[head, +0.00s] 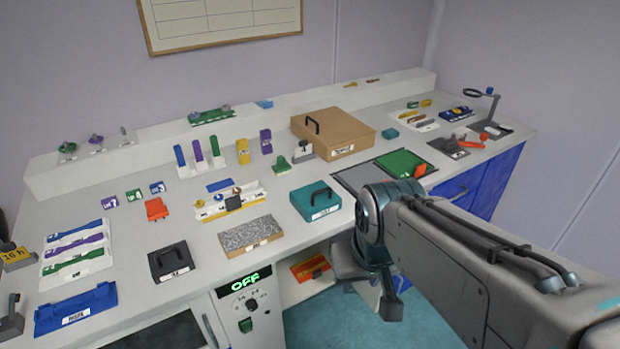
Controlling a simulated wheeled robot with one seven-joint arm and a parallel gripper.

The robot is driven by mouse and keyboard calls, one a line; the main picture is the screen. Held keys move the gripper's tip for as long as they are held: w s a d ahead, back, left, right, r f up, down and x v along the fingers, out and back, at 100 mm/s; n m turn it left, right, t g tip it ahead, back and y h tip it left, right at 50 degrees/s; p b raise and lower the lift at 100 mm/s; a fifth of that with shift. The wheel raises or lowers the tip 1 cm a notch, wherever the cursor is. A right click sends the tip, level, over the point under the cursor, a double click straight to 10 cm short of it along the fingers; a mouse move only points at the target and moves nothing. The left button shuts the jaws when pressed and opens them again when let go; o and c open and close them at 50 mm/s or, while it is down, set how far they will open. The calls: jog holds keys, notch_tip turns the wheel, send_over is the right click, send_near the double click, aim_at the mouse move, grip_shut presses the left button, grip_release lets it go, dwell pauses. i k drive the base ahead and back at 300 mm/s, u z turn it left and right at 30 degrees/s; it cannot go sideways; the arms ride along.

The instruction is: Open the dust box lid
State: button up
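Three closed boxes with handles on their lids stand on the bench, and their labels are too small to read, so I cannot tell which is the dust box. One is a large brown box (345,139) at the back with a black handle. One is a teal box (315,202) near the front edge. One is a small black box (170,262) at the front left. My gripper (388,303) hangs low in front of the bench, right of the teal box and apart from all three. It is partly hidden by my arm, and its finger opening is unclear.
A control panel reading OFF (245,300) is below the bench front. A speckled grey block (250,235) lies between the black and teal boxes. Grey and green panels (402,163) lie right of the teal box. Blue cabinet doors (460,187) are below on the right.

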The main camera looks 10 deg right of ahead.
aim_at(313, 196)
jog(key=z, duration=0.25)
jog(key=k, duration=0.4)
jog(key=u, duration=0.9)
jog(key=i, duration=1.05)
jog(key=z, duration=0.6)
